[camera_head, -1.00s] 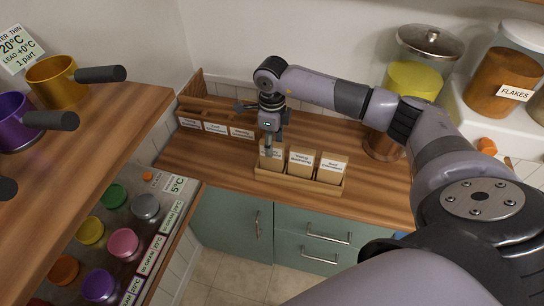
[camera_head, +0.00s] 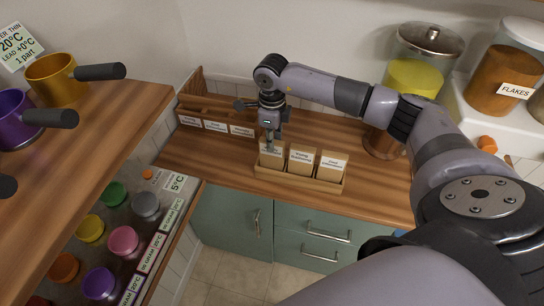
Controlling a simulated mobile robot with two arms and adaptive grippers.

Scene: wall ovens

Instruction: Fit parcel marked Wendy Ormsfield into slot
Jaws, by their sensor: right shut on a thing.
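My right gripper (camera_head: 270,143) points down and is shut on the leftmost brown parcel (camera_head: 272,161). That parcel is in a low wooden tray (camera_head: 298,184) on the counter, partly covered by the fingers. A middle parcel (camera_head: 301,168) and a right parcel (camera_head: 331,174) stand beside it in the tray, each with a white label. The label print is too small to read surely. Behind and left of the tray is a wooden slotted rack (camera_head: 203,108) with several white labels on its front. My left gripper is not in view.
The wooden counter (camera_head: 205,155) is clear in front of the rack and right of the tray. Large jars (camera_head: 405,75) stand at the back right.

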